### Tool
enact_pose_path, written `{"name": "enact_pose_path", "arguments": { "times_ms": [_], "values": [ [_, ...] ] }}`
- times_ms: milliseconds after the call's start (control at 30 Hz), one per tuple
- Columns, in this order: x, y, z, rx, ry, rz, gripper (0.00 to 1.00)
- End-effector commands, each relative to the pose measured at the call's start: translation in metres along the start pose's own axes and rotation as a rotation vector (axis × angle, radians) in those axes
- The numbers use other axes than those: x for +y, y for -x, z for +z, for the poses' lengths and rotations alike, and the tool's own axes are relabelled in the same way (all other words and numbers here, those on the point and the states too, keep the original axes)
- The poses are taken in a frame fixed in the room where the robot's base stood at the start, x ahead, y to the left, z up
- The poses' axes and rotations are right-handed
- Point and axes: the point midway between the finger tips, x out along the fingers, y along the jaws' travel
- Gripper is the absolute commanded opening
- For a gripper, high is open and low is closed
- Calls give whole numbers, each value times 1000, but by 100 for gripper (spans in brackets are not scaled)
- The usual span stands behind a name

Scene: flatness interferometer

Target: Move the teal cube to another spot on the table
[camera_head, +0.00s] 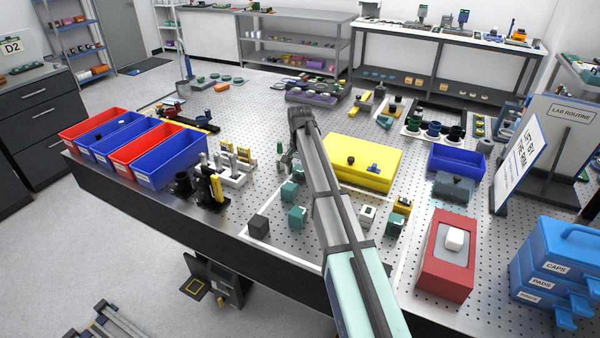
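Several small teal blocks sit on the perforated metal table beside my arm. One teal cube (297,218) is at the front, left of my arm, and another teal block (288,192) is just behind it. A further teal piece (298,171) is partly covered by my arm. I cannot tell which one is the task's cube.
A dark grey cube (258,226) lies near the front edge. A yellow case (362,160) is right of my arm. Red and blue bins (163,163) line the left edge, with black-and-yellow fixtures (211,186) beside them. A red box (447,255) stands front right.

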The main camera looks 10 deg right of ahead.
Motion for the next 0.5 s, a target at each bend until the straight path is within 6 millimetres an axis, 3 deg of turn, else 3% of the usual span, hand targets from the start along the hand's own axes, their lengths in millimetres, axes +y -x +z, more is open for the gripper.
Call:
{"name": "enact_pose_path", "arguments": {
  "times_ms": [267, 500],
  "values": [
    [0, 4, 0, 1, 0, -1, 70],
    [-1, 35, -1, 2, 0, -2, 70]
  ]
}}
